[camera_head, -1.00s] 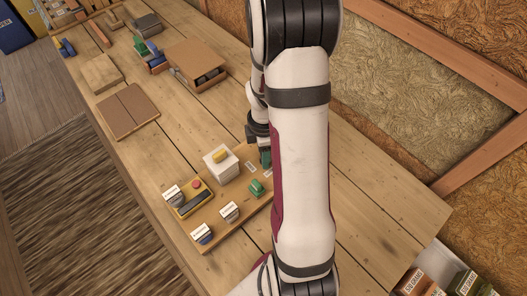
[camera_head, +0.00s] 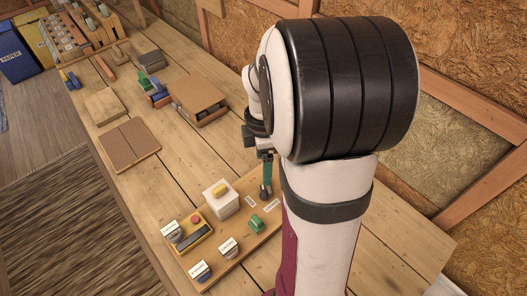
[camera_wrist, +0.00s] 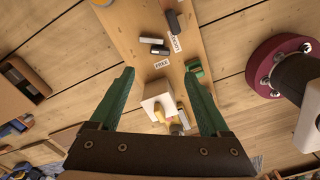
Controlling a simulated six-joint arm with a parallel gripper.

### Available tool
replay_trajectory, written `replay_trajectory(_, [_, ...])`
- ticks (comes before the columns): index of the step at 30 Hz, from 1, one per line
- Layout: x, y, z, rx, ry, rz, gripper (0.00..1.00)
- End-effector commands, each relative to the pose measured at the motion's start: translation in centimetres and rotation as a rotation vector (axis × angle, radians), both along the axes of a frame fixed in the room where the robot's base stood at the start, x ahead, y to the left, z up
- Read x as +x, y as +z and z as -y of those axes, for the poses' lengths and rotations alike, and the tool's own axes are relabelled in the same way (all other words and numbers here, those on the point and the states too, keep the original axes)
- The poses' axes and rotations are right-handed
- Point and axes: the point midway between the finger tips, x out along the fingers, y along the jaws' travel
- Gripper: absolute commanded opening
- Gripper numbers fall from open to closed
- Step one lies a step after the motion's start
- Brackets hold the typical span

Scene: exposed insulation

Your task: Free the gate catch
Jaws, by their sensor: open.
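My gripper (camera_head: 267,180) is open and empty above the wooden control board (camera_head: 232,245). Its green fingers spread wide in the wrist view (camera_wrist: 160,72). A small white label reads FREE (camera_wrist: 162,65); a second label (camera_wrist: 175,44) beside it is hard to read. Small dark pieces stand near these labels: one dark grey (camera_wrist: 173,22), one black (camera_wrist: 159,51). I cannot tell which is the gate catch. In the head view a dark upright piece (camera_head: 265,193) shows just under the fingers, near the labels.
Brown boxes (camera_head: 198,98) stand farther along the bench. My arm hides the right side.

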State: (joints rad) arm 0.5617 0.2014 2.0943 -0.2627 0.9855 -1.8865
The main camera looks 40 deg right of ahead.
Motion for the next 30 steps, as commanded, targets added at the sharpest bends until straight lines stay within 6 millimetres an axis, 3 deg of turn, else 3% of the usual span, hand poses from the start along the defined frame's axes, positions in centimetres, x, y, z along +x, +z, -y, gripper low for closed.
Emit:
replay_trajectory(3, [0.0,2.6,0.0,-0.001,0.0,0.003,0.8])
replay_trajectory(7, [0.0,4.0,0.0,0.0,0.0,0.0,0.8])
replay_trajectory(22, [-0.1,4.4,-0.6,0.004,-0.023,0.0,0.8])
replay_trajectory(23, [-0.2,4.6,-1.3,0.006,-0.059,0.002,0.8])
replay_trajectory(26, [-1.7,5.9,-6.2,0.033,-0.322,0.007,0.8])
replay_trajectory(30, [-6.7,6.8,-14.3,0.089,-0.867,-0.028,0.8])
